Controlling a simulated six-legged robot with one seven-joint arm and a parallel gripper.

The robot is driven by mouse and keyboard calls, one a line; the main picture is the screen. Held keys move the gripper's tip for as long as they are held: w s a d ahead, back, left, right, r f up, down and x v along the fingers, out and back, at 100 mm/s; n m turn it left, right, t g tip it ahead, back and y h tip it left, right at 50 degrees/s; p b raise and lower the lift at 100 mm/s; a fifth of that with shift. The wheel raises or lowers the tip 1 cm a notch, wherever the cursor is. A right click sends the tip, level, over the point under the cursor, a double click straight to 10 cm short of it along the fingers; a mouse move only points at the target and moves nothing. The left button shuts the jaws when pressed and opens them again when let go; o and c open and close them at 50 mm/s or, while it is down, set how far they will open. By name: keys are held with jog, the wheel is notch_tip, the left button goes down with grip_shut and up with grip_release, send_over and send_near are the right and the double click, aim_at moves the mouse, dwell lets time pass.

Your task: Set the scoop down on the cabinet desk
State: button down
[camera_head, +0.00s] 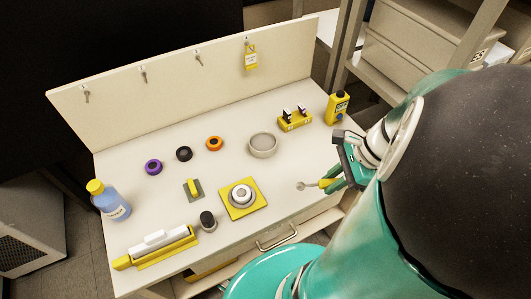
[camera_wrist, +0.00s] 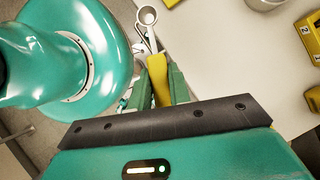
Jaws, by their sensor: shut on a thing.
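The scoop shows in the head view with a yellow handle (camera_head: 327,183) and a small metal bowl (camera_head: 302,186). My gripper (camera_head: 339,180) is shut on its handle over the right part of the cabinet desk's pale top (camera_head: 315,150). In the wrist view the yellow handle (camera_wrist: 159,82) sits between the fingers of my gripper (camera_wrist: 161,88), with the metal bowl (camera_wrist: 147,15) pointing away from them. The bowl lies near the front edge of the desk (camera_wrist: 220,60) in that view. I cannot tell whether the scoop touches the desk.
A grey dish (camera_head: 263,150), a yellow plate (camera_head: 232,210) with a round piece, and a numbered yellow holder (camera_head: 294,122) stand left of and behind my gripper. A yellow bottle (camera_head: 338,108) stands at the back right. A backboard (camera_head: 180,85) with hooks closes the rear.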

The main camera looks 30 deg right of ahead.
jog(key=w+d+f, duration=0.5)
jog(key=w+d, duration=0.1)
jog(key=w, duration=0.2)
send_over(320, 171)
jog(key=s+d, duration=0.1)
notch_tip(320, 171, down, 4)
jog(key=shift+f, duration=0.25)
jog(key=f, duration=0.3)
jog(key=shift+w+d, duration=0.2)
jog(key=shift+d, duration=0.05)
jog(key=shift+f, duration=0.35)
jog(key=shift+f, duration=0.2)
jog(key=shift+f, duration=0.1)
